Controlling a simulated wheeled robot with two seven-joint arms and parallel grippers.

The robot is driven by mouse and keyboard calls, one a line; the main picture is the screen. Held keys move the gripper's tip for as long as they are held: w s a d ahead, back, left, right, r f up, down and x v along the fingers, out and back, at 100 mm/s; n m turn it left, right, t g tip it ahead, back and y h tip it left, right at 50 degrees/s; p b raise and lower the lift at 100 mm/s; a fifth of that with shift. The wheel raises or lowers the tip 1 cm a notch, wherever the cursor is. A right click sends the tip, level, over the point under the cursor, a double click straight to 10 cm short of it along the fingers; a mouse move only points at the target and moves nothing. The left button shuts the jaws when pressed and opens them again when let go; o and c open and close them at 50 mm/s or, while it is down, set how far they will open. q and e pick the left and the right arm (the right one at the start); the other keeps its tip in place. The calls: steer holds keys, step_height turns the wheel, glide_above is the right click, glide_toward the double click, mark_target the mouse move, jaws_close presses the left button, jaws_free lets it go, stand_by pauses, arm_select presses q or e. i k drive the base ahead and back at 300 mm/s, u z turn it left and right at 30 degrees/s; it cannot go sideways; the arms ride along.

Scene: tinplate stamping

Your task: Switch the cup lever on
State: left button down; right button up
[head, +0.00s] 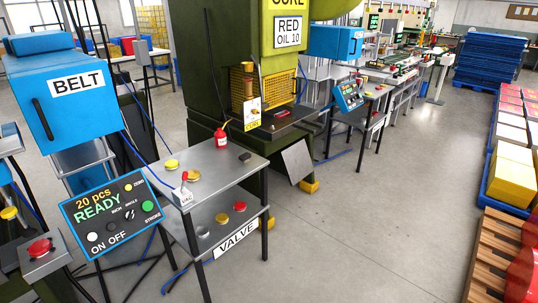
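A small lever with a red knob (185,176) stands on a pale box (186,197) at the front left corner of the grey table (225,165) in the head view. The box's label is small and seems to read "VAC". The lever looks roughly upright; I cannot tell which position it is set to. No other lever is clearly marked as the cup lever. Neither of my grippers shows in the head view.
A control panel (110,213) reading "20 pcs READY" stands left of the lever box. A green press (240,60) stands behind. The floor (370,230) to the right is clear.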

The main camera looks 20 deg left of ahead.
mark_target(185, 173)
steer(key=u, duration=0.05)
steer(key=i, duration=1.6)
steer(key=u, duration=1.6)
steer(key=i, duration=0.65)
steer(key=u, duration=0.6)
